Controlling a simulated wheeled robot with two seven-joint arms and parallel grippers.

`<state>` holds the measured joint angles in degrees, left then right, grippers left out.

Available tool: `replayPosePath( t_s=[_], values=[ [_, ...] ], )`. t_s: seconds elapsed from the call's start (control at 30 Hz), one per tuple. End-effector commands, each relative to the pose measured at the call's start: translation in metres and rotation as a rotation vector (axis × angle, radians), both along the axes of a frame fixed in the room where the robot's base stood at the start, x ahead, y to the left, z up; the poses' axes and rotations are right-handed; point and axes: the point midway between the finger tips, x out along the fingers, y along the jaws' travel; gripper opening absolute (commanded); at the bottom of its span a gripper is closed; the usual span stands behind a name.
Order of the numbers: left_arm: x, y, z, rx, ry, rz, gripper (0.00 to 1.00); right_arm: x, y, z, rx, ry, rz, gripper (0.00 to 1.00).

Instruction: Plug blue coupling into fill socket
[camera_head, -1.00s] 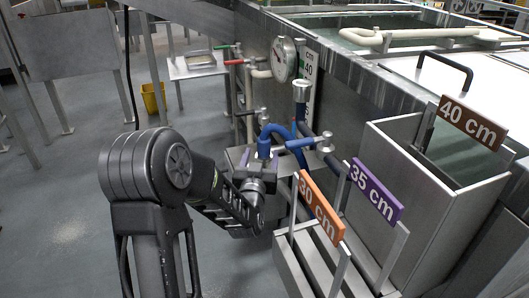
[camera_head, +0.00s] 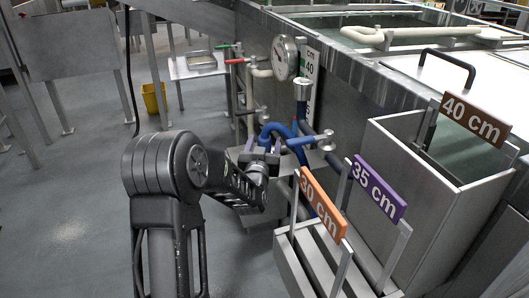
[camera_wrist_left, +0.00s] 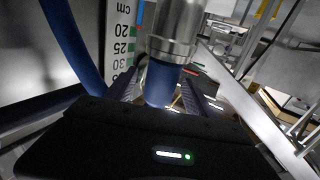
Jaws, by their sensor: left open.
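My left gripper (camera_head: 266,154) is open, beside the blue hose (camera_head: 275,128) at the small shelf in front of the tank wall. In the left wrist view, the blue coupling (camera_wrist_left: 160,84) stands between the two open fingers, directly under a shiny steel cylinder (camera_wrist_left: 176,28). I cannot tell whether coupling and cylinder are joined. A steel-topped fitting (camera_head: 302,90) stands on a dark pipe below the gauge; I cannot tell if it is the fill socket. In the head view, the gripper hides most of the coupling. My right gripper is not in view.
A blue-handled valve (camera_head: 308,141) is close right of the gripper. The rack with the 30 cm sign (camera_head: 322,205) and 35 cm sign (camera_head: 378,190) stands in front right. A gauge (camera_head: 285,58) and level scale are on the tank wall.

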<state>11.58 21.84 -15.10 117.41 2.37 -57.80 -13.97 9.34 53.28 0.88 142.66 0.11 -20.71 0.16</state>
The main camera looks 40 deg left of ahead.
Motion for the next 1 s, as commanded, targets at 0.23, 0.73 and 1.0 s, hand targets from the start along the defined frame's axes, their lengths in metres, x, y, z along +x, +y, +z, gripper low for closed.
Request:
replayPosePath(
  t_s=[0.23, 0.73, 1.0],
  values=[
    [-0.0004, -0.0002, 0.0002, 0.000, 0.000, 0.000, 0.63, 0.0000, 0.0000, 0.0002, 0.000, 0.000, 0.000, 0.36],
    [-0.0006, -0.0002, 0.0001, 0.000, 0.000, 0.000, 0.42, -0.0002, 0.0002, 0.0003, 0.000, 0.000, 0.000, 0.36],
    [-0.0006, -0.0002, 0.0001, 0.000, 0.000, 0.000, 0.20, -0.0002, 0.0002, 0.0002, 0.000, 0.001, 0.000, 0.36]
  ],
)
